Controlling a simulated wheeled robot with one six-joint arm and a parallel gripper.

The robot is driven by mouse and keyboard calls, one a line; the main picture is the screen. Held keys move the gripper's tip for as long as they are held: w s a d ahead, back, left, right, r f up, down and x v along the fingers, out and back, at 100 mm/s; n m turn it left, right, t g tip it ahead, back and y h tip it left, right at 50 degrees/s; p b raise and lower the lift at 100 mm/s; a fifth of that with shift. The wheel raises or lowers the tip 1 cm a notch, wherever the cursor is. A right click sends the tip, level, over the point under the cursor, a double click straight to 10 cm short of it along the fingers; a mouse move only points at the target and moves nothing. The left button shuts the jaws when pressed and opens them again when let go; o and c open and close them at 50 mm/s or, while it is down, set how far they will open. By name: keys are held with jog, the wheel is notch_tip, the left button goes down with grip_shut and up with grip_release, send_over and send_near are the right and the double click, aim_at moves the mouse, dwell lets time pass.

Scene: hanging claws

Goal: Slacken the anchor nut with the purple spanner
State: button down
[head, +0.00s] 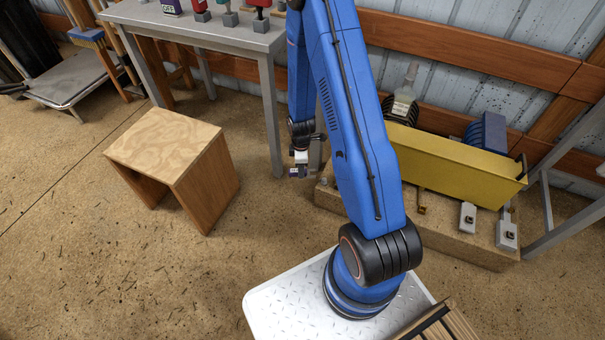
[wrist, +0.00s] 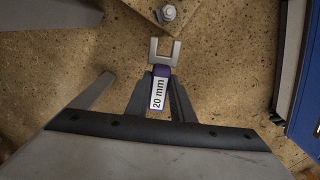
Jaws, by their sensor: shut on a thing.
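My gripper (wrist: 158,105) is shut on the purple spanner (wrist: 162,71). The spanner carries a white label reading "20 mm", and its open grey jaw points to the top of the wrist view. The anchor nut (wrist: 168,13) sits on a square plate at the top edge of that view, a short way beyond the spanner's jaw and apart from it. In the head view my gripper (head: 300,166) hangs low beside the left end of the wooden plinth, partly hidden by my blue arm. The spanner there is small and hard to make out.
A yellow trough (head: 455,165) stands on the wooden plinth (head: 440,228), with grey brackets (head: 467,217) along its front. A grey metal table (head: 200,28) holds several tools at the back. A wooden stool (head: 165,145) stands at the left. The floor in front is clear.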

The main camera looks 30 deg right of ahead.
dwell(0.3)
jog(key=w+d+m, duration=0.1)
jog(key=m, duration=0.1)
jog(key=w+d+m, duration=0.1)
jog(key=w+m, duration=0.1)
jog(key=m, duration=0.1)
jog(key=shift+w+d, duration=0.25)
jog(key=shift+d, duration=0.15)
jog(key=shift+s, duration=0.1)
